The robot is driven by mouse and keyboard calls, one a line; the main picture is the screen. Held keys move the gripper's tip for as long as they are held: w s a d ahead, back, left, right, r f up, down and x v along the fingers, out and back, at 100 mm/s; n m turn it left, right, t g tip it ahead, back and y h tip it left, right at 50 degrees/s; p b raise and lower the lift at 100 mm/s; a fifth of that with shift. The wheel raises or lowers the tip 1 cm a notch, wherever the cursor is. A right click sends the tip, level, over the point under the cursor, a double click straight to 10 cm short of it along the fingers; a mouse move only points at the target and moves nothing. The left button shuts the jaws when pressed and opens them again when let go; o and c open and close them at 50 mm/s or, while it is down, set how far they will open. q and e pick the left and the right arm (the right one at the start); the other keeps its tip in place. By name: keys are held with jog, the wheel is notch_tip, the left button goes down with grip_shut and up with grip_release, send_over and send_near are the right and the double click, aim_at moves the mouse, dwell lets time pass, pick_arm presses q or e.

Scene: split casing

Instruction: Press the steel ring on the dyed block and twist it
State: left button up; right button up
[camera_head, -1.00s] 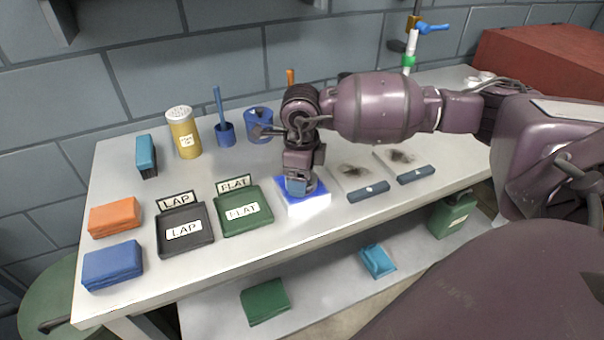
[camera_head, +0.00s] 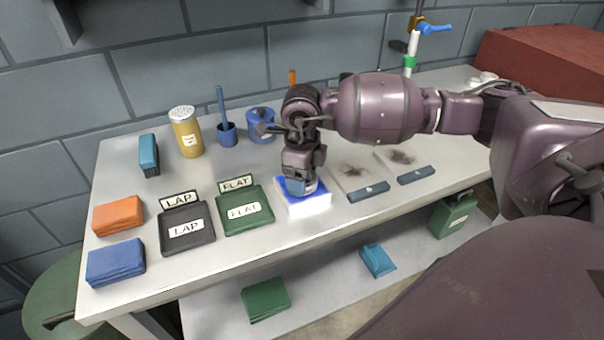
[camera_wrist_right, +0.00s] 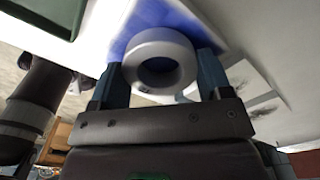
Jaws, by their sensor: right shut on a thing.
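The steel ring (camera_wrist_right: 160,65) is between the two fingers of my right gripper (camera_wrist_right: 163,78) in the right wrist view. The gripper is shut on it. The ring is against or very close to the blue-dyed top of the white block (camera_wrist_right: 140,20); I cannot tell whether it touches. In the head view my right gripper (camera_head: 301,186) points down over the dyed block (camera_head: 312,207), hiding the ring and part of the blue top. My left gripper is not in view.
Left of the block stand a green FLAT tray (camera_head: 244,211) and a black LAP tray (camera_head: 186,229). Right of it lie plates with dark smudges and blue-grey bars (camera_head: 368,192). A yellow shaker (camera_head: 187,133) and blue pots (camera_head: 227,134) stand behind.

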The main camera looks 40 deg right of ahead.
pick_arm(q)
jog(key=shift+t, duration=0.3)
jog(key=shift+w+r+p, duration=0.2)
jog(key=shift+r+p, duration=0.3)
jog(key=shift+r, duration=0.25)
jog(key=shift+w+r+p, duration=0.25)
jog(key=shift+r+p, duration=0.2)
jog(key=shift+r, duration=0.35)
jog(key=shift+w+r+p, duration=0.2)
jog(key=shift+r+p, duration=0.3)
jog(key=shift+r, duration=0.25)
pick_arm(e)
jog(key=shift+r, duration=3.45)
jog(key=shift+w, duration=0.1)
